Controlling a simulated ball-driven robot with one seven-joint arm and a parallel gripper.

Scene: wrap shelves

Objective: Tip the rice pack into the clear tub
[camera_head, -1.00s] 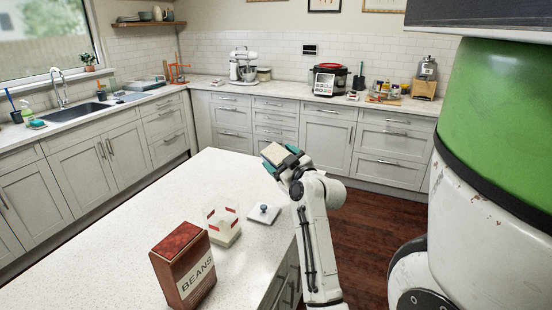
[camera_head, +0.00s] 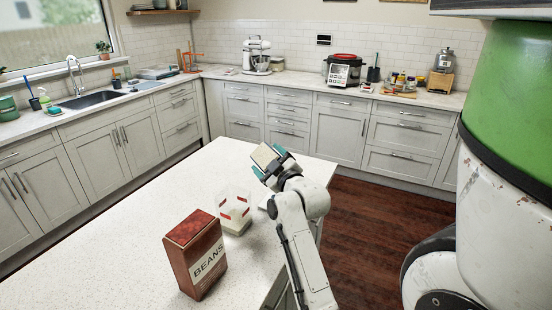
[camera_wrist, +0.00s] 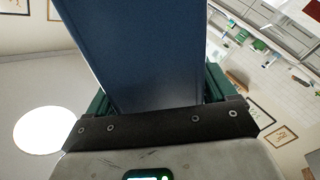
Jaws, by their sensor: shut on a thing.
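My gripper (camera_head: 269,162) is shut on the rice pack (camera_head: 263,155), holding it above the counter, up and right of the tub. The pack shows a pale beige face in the head view and a broad dark blue face in the wrist view (camera_wrist: 135,50). Its lettering cannot be read. The clear tub (camera_head: 235,213) stands upright on the island, with red marks on its walls and something pale low inside. The pack is apart from the tub. A white lid is mostly hidden behind my arm.
A red-brown beans box (camera_head: 195,255) stands on the island (camera_head: 110,250), in front of and left of the tub. The island's left part is clear. A back counter holds a mixer (camera_head: 256,55), a cooker (camera_head: 343,71) and bottles.

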